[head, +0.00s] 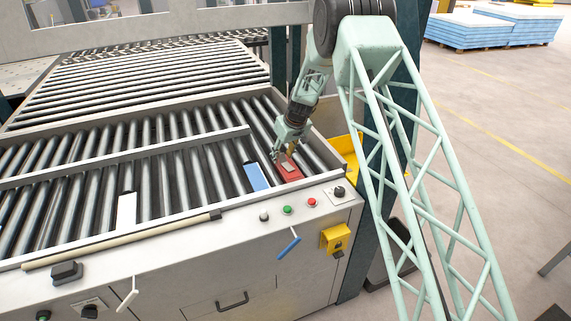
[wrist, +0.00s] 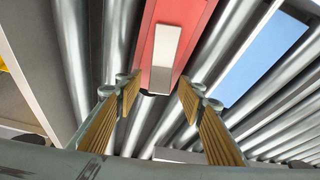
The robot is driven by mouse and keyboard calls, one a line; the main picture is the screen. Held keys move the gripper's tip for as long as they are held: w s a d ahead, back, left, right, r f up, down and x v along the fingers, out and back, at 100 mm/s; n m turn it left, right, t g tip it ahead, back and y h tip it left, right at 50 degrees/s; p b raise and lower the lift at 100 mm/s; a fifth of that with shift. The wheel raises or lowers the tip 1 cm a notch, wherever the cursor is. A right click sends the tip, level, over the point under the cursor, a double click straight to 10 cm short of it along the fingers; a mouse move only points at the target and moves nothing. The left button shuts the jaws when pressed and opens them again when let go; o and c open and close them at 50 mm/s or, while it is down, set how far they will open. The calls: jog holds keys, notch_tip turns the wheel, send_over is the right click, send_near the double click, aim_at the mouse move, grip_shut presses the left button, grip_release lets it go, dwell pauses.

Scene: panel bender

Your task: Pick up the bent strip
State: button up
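A small light-grey metal strip (wrist: 165,55), which looks like the bent strip, lies on a red block (wrist: 189,18) in the wrist view. Its near end shows a darker face, but its exact bend is hard to tell. In the head view the red block (head: 291,175) sits on the rollers near the right end of the conveyor. My gripper (wrist: 158,92) is open, its ribbed yellow fingers apart on either side of the strip's near end. I cannot tell how high they are above it. In the head view my gripper (head: 288,153) points down over the red block and partly hides the strip.
A blue plate (head: 257,177) lies left of the red block, and a white plate (head: 127,211) farther left. A metal rail (head: 130,156) crosses the rollers. The front panel carries buttons (head: 287,210) and a yellow switch box (head: 336,238). A yellow object (head: 345,146) stands beyond the right edge.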

jog(key=shift+f, duration=0.1)
jog(key=shift+c, duration=0.5)
jog(key=c, duration=0.8)
